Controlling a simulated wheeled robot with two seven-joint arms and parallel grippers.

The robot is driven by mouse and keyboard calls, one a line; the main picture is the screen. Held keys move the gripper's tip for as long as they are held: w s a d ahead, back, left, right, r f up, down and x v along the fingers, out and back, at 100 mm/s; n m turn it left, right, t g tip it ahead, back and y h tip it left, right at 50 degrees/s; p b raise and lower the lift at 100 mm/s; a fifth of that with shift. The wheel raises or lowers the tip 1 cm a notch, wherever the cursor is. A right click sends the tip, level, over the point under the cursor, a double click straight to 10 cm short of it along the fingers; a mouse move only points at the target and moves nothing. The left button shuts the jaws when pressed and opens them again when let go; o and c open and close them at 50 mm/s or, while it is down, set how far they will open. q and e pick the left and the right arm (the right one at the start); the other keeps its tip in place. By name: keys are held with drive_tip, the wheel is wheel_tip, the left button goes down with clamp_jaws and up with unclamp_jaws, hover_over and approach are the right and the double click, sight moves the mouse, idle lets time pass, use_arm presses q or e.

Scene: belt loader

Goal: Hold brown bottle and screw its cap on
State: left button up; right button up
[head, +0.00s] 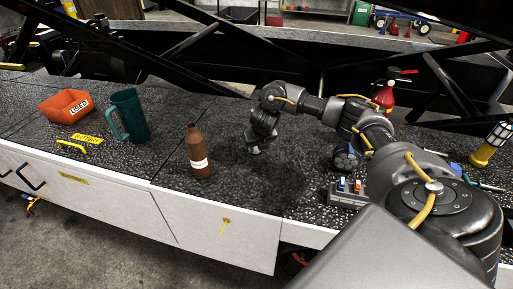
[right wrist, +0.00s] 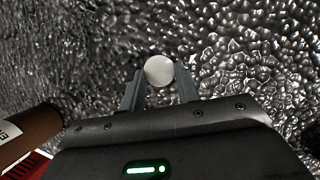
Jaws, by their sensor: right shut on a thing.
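The brown bottle (head: 198,153) stands upright on the dark textured deck, with a white label on its front; its top is too small to read clearly. Part of it also shows at the lower left of the right wrist view (right wrist: 38,124). My right gripper (head: 254,151) is to the right of the bottle, pointing down over the deck and apart from the bottle. In the right wrist view its fingers (right wrist: 160,84) are shut on a pale round cap (right wrist: 159,70). My left gripper is not in view.
A green jug (head: 128,115) and an orange bin (head: 67,106) stand left of the bottle. A grey tray with small items (head: 346,195), a dark round thing (head: 345,158) and a red bottle (head: 384,95) are to the right. Black beams cross behind. The deck's front edge is near the bottle.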

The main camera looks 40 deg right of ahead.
sight(257, 150)
drive_tip(key=shift+r, duration=0.6)
wheel_tip(257, 150, up, 3)
drive_tip(key=shift+s+a+r, duration=0.1)
drive_tip(key=shift+s+a, duration=0.05)
drive_tip(key=s+a+r+p, duration=0.7)
drive_tip(key=s+r, duration=0.1)
drive_tip(key=s, duration=0.3)
drive_tip(key=shift+s+a+r, duration=0.15)
drive_tip(key=shift+a+r, duration=0.1)
drive_tip(key=shift+a, duration=0.05)
drive_tip(key=shift+a, duration=0.1)
